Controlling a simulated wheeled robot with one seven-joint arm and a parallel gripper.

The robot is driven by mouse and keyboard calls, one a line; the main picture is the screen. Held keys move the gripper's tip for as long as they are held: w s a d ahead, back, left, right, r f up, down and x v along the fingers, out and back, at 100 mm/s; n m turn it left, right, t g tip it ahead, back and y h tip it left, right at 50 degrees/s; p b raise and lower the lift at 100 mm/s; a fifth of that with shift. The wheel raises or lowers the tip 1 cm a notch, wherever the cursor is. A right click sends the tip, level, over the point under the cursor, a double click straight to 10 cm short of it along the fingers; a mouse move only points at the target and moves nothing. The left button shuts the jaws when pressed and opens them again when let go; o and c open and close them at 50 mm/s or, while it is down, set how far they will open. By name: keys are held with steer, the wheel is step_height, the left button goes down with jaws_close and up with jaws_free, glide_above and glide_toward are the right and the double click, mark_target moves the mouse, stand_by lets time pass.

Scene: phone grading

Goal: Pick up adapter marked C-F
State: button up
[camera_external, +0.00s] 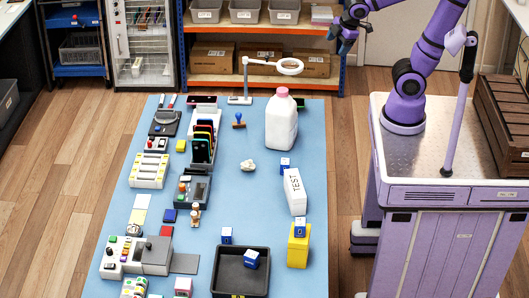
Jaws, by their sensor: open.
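Several small blue-and-white blocks that may be adapters are on the blue table. Another block (300,227) sits on top of a yellow block (298,247). A third block (226,236) stands at the back-left edge of the black tray (226,282), and one more (251,259) lies tilted in the tray. Their markings are too small to read, so I cannot tell which is C-F. My gripper (343,40) is open and empty, raised beyond the table's far right corner, well away from the blocks.
A white jug with a pink cap (281,122) and a magnifier lamp (289,66) stand at the table's far end. A phone rack (203,145) and several devices line the left side. A crumpled white piece (248,166) lies mid-table. The centre is mostly clear.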

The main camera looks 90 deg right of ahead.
steer(key=w+a+f+n, duration=0.2)
steer(key=w+f+n, duration=0.4)
steer(key=w+n, duration=0.15)
steer(key=n+g+y, duration=0.1)
steer(key=n+g, duration=0.3)
steer(key=n, duration=1.7)
glide_above(285, 161)
step_height(285, 161, down, 28)
steer(key=shift+s+d+f, duration=0.1)
steer(key=shift+d+f, duration=0.05)
steer(key=shift+f, duration=0.05)
steer(key=shift+a+f+n+y, duration=0.25)
steer(key=shift+f+y, duration=0.05)
steer(key=shift+f, duration=0.4)
step_height(285, 161, down, 10)
steer(key=shift+d+f, duration=0.1)
steer(key=shift+d, duration=0.05)
steer(key=c, duration=1)
